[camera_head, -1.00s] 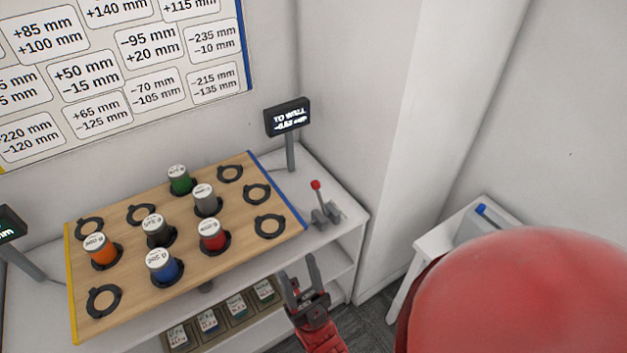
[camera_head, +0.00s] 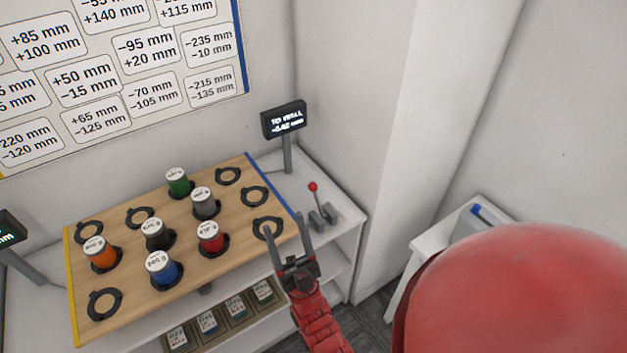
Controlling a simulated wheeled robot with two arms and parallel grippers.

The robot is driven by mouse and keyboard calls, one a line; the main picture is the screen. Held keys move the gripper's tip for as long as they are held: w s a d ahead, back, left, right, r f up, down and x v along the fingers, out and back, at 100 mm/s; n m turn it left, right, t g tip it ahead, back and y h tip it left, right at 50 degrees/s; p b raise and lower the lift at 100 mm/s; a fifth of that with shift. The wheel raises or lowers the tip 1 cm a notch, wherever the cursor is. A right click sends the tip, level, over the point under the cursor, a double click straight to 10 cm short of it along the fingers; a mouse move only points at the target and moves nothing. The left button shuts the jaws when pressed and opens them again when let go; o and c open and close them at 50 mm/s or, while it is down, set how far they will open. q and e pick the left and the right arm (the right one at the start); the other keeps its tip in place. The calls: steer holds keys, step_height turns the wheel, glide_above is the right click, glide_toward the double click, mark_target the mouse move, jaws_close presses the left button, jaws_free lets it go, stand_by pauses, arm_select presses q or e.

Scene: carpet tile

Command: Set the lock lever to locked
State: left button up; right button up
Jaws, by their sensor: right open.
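The lock lever (camera_head: 317,203) stands on the white shelf top to the right of the wooden board. It has a thin metal rod with a red ball knob and a grey base, and the rod is nearly upright with a slight tilt. My right gripper (camera_head: 286,243) is open and empty, in front of the board's right front corner. Its fingers point up and away, to the left of and nearer than the lever, apart from it. One fingertip overlaps a black ring in the picture. My left gripper is not in view.
The wooden board (camera_head: 186,222) holds several coloured canisters in black rings, with some rings empty. A small display (camera_head: 284,119) on a post stands behind the lever. A wall lies right of the shelf.

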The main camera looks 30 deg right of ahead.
steer(key=w+d+f+m+g+h+p, duration=0.1)
steer(key=w+d+f+g+h+p, duration=0.25)
steer(key=w+d+g, duration=0.7)
steer(key=w+d+f+m+g+h+p, duration=0.15)
steer(key=w+d+g+p, duration=0.4)
steer(key=w+d, duration=0.85)
steer(key=s+r+n+g+y+p, duration=0.3)
steer(key=s+n+g+y+p, duration=0.4)
steer(key=g, duration=0.4)
steer(key=m+b, duration=0.1)
steer(key=b, duration=0.9)
glide_toward(314, 184)
steer(key=shift+g, duration=0.3)
steer(key=p+x, duration=0.2)
steer(key=x, duration=0.5)
steer(key=shift+w+f+p, duration=0.15)
steer(key=shift+w+p, duration=0.1)
steer(key=shift+p, duration=0.1)
steer(key=shift+x, duration=0.95)
